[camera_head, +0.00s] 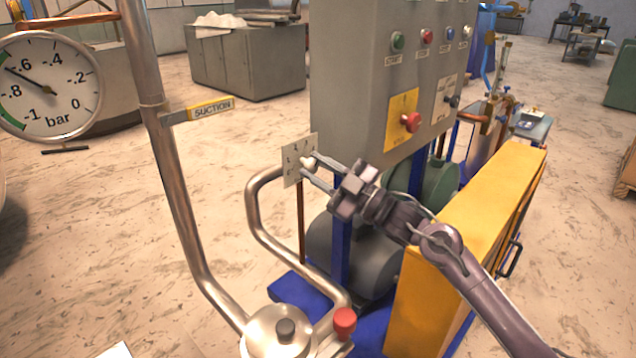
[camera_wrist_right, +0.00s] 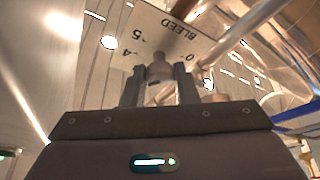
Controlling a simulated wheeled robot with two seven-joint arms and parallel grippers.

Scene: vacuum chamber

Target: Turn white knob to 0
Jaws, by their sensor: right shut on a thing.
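The white knob (camera_head: 308,163) sits on a small pale dial plate (camera_head: 291,158) with marks on it, left of the grey control cabinet. In the right wrist view the plate (camera_wrist_right: 178,33) reads BLEED, with the figures 4 and 5 visible, and the knob (camera_wrist_right: 159,70) stands between the two fingers. My right gripper (camera_head: 309,170) reaches in from the right and is shut on the knob. The knob's pointer and the 0 mark cannot be made out clearly. My left gripper is not in view.
A bent metal pipe (camera_head: 262,225) runs just left of and below the dial plate. The grey cabinet (camera_head: 352,85) with a red knob (camera_head: 410,122) stands behind my gripper. A yellow panel (camera_head: 468,235) lies beside my right arm. A pressure gauge (camera_head: 45,88) is at the left.

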